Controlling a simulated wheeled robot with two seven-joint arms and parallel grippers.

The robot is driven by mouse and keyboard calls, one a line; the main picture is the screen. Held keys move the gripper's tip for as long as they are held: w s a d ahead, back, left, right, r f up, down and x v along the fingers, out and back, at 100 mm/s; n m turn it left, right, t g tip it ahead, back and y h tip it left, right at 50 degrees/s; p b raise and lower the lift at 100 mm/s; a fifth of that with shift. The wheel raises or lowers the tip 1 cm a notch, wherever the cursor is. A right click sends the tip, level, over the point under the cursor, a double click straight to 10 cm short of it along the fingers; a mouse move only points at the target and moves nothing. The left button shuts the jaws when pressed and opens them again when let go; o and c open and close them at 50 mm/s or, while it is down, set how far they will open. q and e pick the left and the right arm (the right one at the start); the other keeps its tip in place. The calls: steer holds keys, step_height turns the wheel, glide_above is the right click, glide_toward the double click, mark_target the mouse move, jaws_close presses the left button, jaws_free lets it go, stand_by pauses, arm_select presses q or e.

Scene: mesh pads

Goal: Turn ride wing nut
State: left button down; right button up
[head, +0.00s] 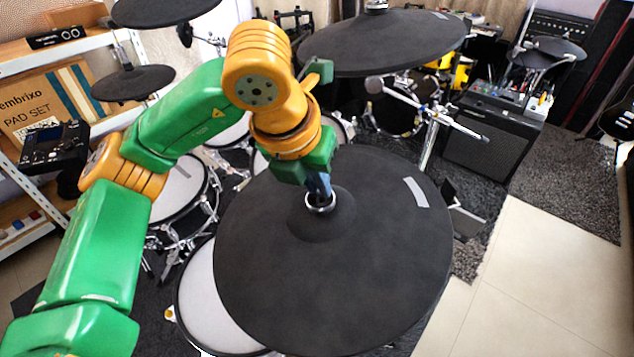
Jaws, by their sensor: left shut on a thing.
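The ride cymbal pad (330,275) is a large dark disc in the lower middle of the head view, with a raised bell at its centre. A shiny metal ring (320,207) sits at the top of the bell. My left gripper (318,187) comes down from above onto the bell's centre. It is shut on the wing nut there, which the fingers mostly hide. The nut's wings and their angle cannot be made out. My right gripper is out of the picture.
Another dark cymbal pad (385,45) is behind, with smaller pads (133,83) at the left. White mesh drums (180,190) stand below. A chrome stand (428,140) with a boom is right of the ride. A black amplifier (490,138) stands farther right. The tiled floor at lower right is clear.

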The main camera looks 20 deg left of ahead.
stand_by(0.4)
arm_select(q)
steer(key=shift+f, duration=0.1)
steer(key=c, duration=0.9)
jaws_free()
steer(key=shift+s+d, duration=0.1)
steer(key=shift+s, duration=0.05)
steer(key=shift+c, duration=0.2)
steer(key=v, duration=0.7)
steer(key=shift+r+p, duration=0.25)
steer(key=shift+p, duration=0.05)
steer(key=shift+s+d, duration=0.1)
